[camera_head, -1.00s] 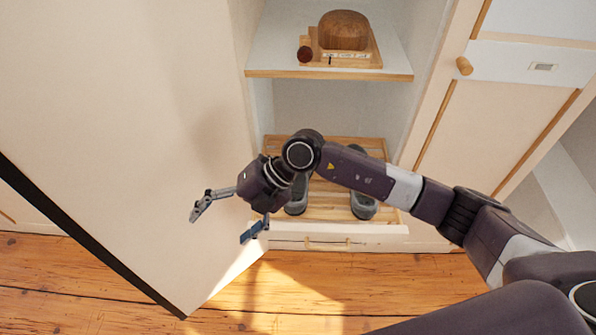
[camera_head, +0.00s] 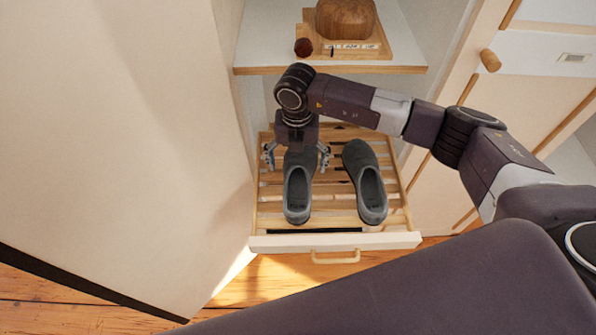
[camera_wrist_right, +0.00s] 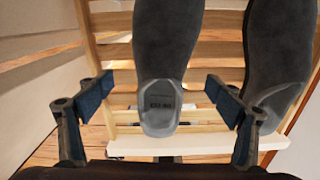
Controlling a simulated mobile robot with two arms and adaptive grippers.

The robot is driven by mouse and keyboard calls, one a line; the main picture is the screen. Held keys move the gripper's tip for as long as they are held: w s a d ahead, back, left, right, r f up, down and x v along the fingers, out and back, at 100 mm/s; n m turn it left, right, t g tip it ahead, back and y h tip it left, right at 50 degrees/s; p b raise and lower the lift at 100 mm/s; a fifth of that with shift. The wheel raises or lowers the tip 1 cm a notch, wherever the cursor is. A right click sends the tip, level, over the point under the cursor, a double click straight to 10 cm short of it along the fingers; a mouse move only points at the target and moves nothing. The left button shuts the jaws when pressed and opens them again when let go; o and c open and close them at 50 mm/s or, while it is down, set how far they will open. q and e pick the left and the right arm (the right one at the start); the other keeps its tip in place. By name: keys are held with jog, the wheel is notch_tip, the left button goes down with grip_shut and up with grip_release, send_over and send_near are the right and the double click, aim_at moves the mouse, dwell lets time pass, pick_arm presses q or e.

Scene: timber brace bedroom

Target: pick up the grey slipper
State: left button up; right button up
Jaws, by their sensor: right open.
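Two grey slippers lie side by side on a slatted wooden rack (camera_head: 330,222) in a low pull-out drawer: the left slipper (camera_head: 297,196) and the right slipper (camera_head: 369,188). Both have their openings toward the drawer front. My right gripper (camera_head: 297,158) points down over the far end of the left slipper, open, with one finger on each side of it. In the right wrist view the left slipper (camera_wrist_right: 166,45) passes between the spread fingers (camera_wrist_right: 160,88), with gaps on both sides. The right slipper (camera_wrist_right: 275,55) is just beyond the right finger. My left gripper is not in view.
A large pale door panel (camera_head: 120,150) stands close on the left. The drawer front (camera_head: 335,242) has a handle (camera_head: 335,258).

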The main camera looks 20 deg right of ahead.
aim_at(299, 168)
jog(key=f, duration=0.2)
jog(key=f+p, duration=0.1)
jog(key=shift+s+d+f, duration=0.1)
jog(key=shift+d+f, duration=0.15)
jog(key=shift+f, duration=1.05)
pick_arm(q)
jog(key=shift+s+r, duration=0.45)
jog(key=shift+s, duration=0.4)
pick_arm(e)
jog(key=c, duration=1.3)
